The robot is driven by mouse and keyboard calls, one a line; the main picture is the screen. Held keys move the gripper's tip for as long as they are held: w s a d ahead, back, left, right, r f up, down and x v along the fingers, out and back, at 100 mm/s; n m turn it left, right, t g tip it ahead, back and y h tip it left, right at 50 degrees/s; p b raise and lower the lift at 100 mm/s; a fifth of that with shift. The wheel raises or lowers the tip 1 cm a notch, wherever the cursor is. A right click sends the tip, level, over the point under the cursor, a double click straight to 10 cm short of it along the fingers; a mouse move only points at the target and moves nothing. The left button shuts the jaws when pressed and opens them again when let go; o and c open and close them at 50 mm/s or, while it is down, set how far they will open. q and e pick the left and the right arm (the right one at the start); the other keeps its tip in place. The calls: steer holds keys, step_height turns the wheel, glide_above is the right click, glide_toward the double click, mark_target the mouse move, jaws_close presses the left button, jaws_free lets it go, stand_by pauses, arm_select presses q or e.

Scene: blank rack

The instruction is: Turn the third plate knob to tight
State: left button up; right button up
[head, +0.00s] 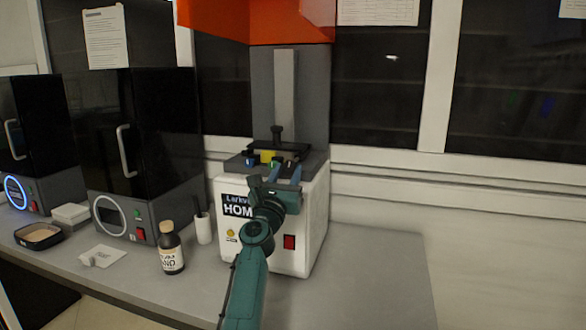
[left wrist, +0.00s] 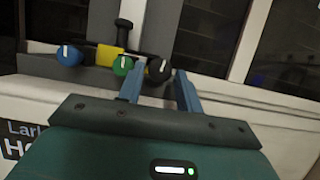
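The machine (head: 318,215) has a row of plate knobs at the front of its top. The left wrist view shows a blue knob (left wrist: 70,55), a green knob (left wrist: 122,66) and a black knob (left wrist: 159,69) from left to right, each with a pale mark. Another black knob (left wrist: 123,26) stands higher, behind them. My left gripper (head: 286,172) is in front of the row. In the left wrist view its fingers (left wrist: 160,76) are apart, with the black knob between their tips. I cannot tell whether they touch it. My right gripper is not in view.
A brown bottle (head: 171,250), a white cup (head: 203,228) and a dark tray (head: 40,236) stand left of the machine on the grey bench (head: 370,290). A black cabinet (head: 135,140) is behind them. An orange hood (head: 255,20) hangs above. The bench's right part is clear.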

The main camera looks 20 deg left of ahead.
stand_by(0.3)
arm_select(q)
steer(key=shift+r, duration=0.1)
steer(key=c, duration=0.7)
